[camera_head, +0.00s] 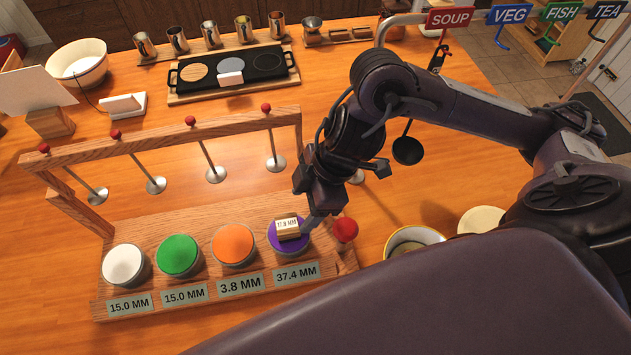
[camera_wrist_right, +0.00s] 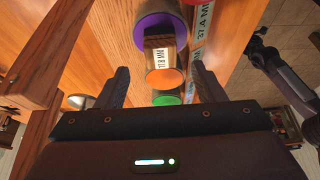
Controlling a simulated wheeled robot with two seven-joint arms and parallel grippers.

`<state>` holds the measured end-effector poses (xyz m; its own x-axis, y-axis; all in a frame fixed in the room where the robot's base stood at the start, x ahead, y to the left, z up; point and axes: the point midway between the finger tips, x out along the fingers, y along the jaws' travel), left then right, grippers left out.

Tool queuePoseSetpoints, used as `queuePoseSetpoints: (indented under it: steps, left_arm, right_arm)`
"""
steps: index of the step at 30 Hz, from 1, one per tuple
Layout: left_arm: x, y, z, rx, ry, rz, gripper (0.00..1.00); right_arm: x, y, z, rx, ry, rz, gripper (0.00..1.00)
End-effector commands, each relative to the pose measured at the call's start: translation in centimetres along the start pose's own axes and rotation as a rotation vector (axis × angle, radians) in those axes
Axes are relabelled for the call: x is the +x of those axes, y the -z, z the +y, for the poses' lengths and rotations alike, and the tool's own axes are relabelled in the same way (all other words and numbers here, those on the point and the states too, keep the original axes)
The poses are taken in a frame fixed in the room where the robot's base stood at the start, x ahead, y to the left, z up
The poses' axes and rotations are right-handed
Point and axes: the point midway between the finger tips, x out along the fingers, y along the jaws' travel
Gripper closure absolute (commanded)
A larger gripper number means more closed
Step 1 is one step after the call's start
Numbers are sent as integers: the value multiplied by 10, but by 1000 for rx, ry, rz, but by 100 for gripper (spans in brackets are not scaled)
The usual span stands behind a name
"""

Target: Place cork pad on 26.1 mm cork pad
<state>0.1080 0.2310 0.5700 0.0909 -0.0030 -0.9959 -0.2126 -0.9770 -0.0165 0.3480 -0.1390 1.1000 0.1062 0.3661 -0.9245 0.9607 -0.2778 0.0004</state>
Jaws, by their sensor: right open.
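A small wooden block (camera_head: 290,235) with a label that looks like 11.8 MM sits on the purple-topped round pad (camera_head: 273,240). The pad stands at the right end of a wooden rack, above a 37.4 MM plate (camera_head: 297,273). My right gripper (camera_head: 312,218) is low beside the block. In the right wrist view, its fingers (camera_wrist_right: 160,78) are open and apart, with the block (camera_wrist_right: 158,50) ahead between them. I cannot tell whether a finger touches it. No 26.1 mm label is readable. My left gripper is out of view.
White (camera_head: 123,264), green (camera_head: 178,254) and orange (camera_head: 233,243) pads stand left of the purple one. A wooden beam (camera_head: 160,135) with red-knobbed rods runs behind them. A red ball (camera_head: 345,230) is close to my right gripper. A bowl (camera_head: 413,243) stands to the right.

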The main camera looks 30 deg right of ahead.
Motion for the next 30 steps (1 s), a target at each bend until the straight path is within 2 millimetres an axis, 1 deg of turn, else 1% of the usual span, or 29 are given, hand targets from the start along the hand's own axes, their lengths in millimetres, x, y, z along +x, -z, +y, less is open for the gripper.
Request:
queuePoseSetpoints:
  steps: [1, 3, 6, 10, 15, 30]
  left_arm:
    - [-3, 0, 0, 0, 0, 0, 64]
    - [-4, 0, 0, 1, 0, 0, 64]
    - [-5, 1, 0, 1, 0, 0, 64]
    - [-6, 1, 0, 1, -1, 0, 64]
    - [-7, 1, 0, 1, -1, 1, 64]
    - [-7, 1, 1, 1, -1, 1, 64]
  right_arm:
    - [-14, 0, 2, -4, -9, -2, 38]
    - [-28, 0, 2, -3, -7, -2, 38]
    - [-45, 0, 1, -2, -5, -2, 38]
    - [-60, 0, 1, -1, -2, -1, 38]
    - [-66, 0, 0, 0, 1, 0, 38]
    - [-66, 0, 0, 0, 2, 0, 38]
